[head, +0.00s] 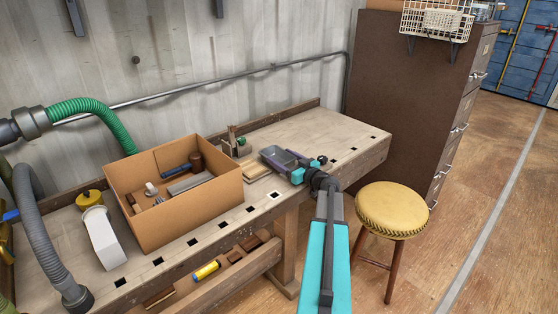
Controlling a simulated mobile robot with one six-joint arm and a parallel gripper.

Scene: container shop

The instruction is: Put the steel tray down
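The steel tray (271,154) is a small, shallow grey piece over the middle of the workbench (322,133). My gripper (291,165), dark with teal parts, reaches in from the lower right. It appears shut on the tray's near right side. The fingertips are small and partly hidden by the gripper body. I cannot tell whether the tray touches the bench top or hangs just above it.
A cardboard box (188,219) with tools stands left of the tray. A small wooden piece (256,171) lies between them. The bench's right end is clear. A yellow stool (394,207) stands in front of a brown cabinet (408,85).

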